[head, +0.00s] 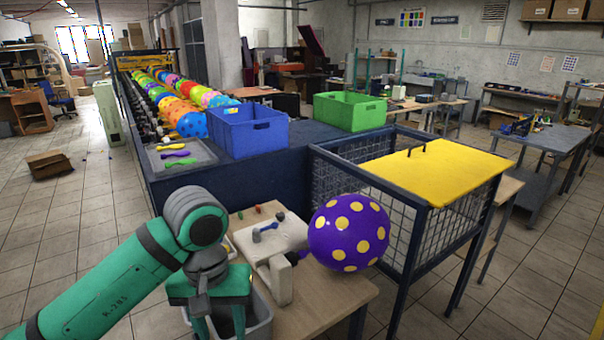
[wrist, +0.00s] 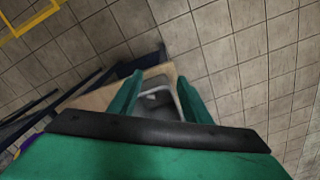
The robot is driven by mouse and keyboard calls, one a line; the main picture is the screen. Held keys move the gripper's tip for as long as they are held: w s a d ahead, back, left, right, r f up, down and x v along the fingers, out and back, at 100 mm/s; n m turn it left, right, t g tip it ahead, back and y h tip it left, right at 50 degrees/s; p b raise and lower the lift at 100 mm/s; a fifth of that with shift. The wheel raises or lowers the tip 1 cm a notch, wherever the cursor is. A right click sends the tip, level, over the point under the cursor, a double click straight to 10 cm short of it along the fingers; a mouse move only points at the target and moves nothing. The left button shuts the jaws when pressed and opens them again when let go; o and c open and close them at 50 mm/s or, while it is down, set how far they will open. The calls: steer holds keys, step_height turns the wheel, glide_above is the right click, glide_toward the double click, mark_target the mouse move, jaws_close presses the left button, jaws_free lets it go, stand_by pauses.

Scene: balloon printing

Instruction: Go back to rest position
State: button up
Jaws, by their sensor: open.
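My green gripper (head: 222,325) is at the front of the wooden table, pointing down over a grey bin (head: 262,325). In the wrist view my gripper (wrist: 160,95) has its two fingers apart with nothing between them. The grey bin (wrist: 158,102) shows beyond the fingers. A purple balloon with yellow dots (head: 349,232) sits on the right of a pale inflating device (head: 280,262) on the table, apart from my gripper.
A wire cage with a yellow lid (head: 440,170) stands right of the table (head: 335,300). Behind are a blue crate (head: 248,130), a green crate (head: 350,111), a tray of flat balloons (head: 180,157) and a row of inflated balloons (head: 175,100).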

steer(key=w+d+f+t+h, duration=0.1)
steer(key=w+d+t+h, duration=0.45)
steer(key=d, duration=0.85)
steer(key=w+d+f+t+h, duration=0.1)
steer(key=w+d+t+h, duration=0.45)
steer(key=d, duration=0.85)
steer(key=s+a+f+n+t+y, duration=0.35)
steer(key=s+f, duration=0.35)
steer(key=f, duration=0.3)
steer(key=s+a+f+n+t+y, duration=0.2)
steer(key=s+f+n+y, duration=0.4)
steer(key=f, duration=0.5)
steer(key=s+a+m, duration=0.2)
steer(key=s+m, duration=0.1)
steer(key=s, duration=0.5)
steer(key=s+a+f+m+y, duration=0.1)
steer(key=s+a+m, duration=0.2)
steer(key=s, duration=0.6)
steer(key=s+a+m+g, duration=0.1)
steer(key=s+m, duration=0.3)
steer(key=s, duration=0.5)
steer(key=shift+a+f, duration=0.4)
steer(key=shift+a, duration=0.5)
